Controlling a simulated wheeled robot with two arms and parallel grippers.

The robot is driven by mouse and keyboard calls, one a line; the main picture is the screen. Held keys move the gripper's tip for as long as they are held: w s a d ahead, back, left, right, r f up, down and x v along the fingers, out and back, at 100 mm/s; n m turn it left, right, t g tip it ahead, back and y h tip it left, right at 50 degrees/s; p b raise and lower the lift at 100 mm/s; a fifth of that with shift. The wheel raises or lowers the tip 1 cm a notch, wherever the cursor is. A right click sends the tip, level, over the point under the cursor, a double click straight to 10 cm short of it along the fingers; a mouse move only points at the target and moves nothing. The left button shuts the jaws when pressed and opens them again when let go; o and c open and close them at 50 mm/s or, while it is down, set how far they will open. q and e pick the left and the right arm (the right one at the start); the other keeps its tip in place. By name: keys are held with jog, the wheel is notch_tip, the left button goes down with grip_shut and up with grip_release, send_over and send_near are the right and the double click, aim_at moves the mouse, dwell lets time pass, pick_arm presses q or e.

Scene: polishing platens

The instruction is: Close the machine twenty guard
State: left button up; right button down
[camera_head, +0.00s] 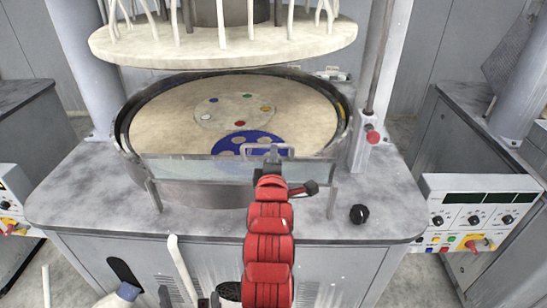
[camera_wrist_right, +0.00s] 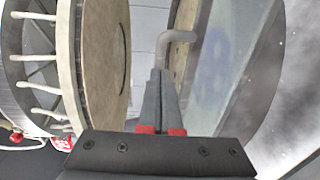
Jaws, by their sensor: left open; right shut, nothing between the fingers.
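The guard is a clear panel (camera_head: 190,170) standing along the front of the round platen bowl, with a pale U-shaped handle (camera_head: 283,150) on its upper edge. My right gripper (camera_head: 272,155) is at this handle, its fingers shut with nothing between them. In the right wrist view, the shut fingertips (camera_wrist_right: 160,72) are close to the bent handle (camera_wrist_right: 178,37), and the clear panel (camera_wrist_right: 222,65) is to their right. Whether they touch the handle I cannot tell.
A round upper plate (camera_head: 225,48) with several hoses hangs above the platen (camera_head: 165,125). A black knob (camera_head: 358,213) is on the front deck, and a red knob (camera_head: 373,137) on the post at right. Control boxes stand at both sides, the right one (camera_head: 482,208) fully in view.

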jog(key=shift+w+r+g+p, duration=0.3)
jog(key=shift+w+g, duration=0.15)
jog(key=shift+w, duration=0.1)
jog(key=shift+w+r+g+p, duration=0.15)
jog(key=shift+w+g+p, duration=0.15)
jog(key=shift+w+g, duration=0.2)
jog(key=shift+a+f, duration=0.1)
